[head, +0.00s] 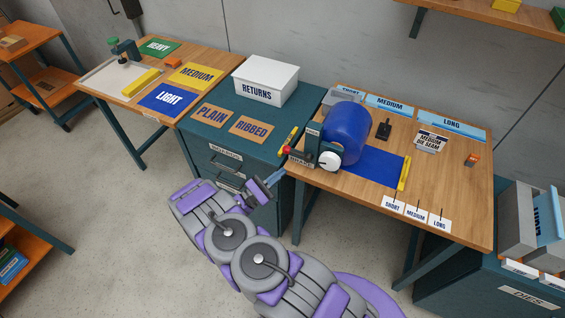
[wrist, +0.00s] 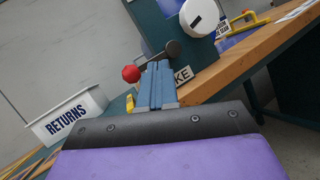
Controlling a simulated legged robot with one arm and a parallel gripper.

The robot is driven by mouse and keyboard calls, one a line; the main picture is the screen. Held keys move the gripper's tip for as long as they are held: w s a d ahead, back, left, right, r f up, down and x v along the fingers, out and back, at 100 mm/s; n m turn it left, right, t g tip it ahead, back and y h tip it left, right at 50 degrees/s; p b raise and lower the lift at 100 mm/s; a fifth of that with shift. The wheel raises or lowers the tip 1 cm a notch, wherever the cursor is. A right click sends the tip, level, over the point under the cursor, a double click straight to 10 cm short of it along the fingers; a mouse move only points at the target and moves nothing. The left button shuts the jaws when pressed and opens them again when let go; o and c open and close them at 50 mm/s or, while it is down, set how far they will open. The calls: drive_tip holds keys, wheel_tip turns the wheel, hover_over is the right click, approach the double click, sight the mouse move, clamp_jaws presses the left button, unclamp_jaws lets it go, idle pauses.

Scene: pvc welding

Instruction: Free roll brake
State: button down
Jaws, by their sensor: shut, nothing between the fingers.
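A large blue roll (head: 347,132) sits in a dark stand on the right wooden table, with a blue sheet (head: 373,168) lying in front of it. The brake lever's red knob (head: 288,150) sticks out at the stand's left end, near the BRAKE label (head: 300,158) and a white dial (head: 329,160). In the wrist view the red knob (wrist: 131,74) is just left of my fingertips and the dial (wrist: 199,17) is above right. My gripper (head: 279,176) is shut and empty, below and left of the knob in the head view; it also shows in the wrist view (wrist: 158,66). Contact with the lever cannot be told.
The wooden table edge (wrist: 240,68) runs close beside my fingers. A white RETURNS bin (head: 265,80) stands on the green cabinet (head: 215,127) to the left. A yellow-handled tool (head: 404,174) lies right of the sheet. Open floor (head: 120,220) is at left.

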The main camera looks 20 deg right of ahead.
sight(280, 164)
drive_tip(key=w+a+f+n+t+y, duration=0.1)
drive_tip(key=w+a+f+n+t, duration=0.1)
drive_tip(key=f+n+t, duration=0.4)
drive_tip(key=a+f+t+b, duration=0.1)
drive_tip(key=t, duration=0.2)
drive_tip(key=shift+f, duration=0.35)
drive_tip(key=shift+a, duration=0.1)
drive_tip(key=p+x, duration=0.3)
drive_tip(key=x, duration=0.5)
drive_tip(key=shift+s+r, duration=0.1)
drive_tip(key=shift+s, duration=0.05)
drive_tip(key=shift+w+d+r, duration=0.35)
drive_tip(key=shift+w+d, duration=0.05)
drive_tip(key=shift+w+r, duration=0.15)
drive_tip(key=shift+r, duration=0.1)
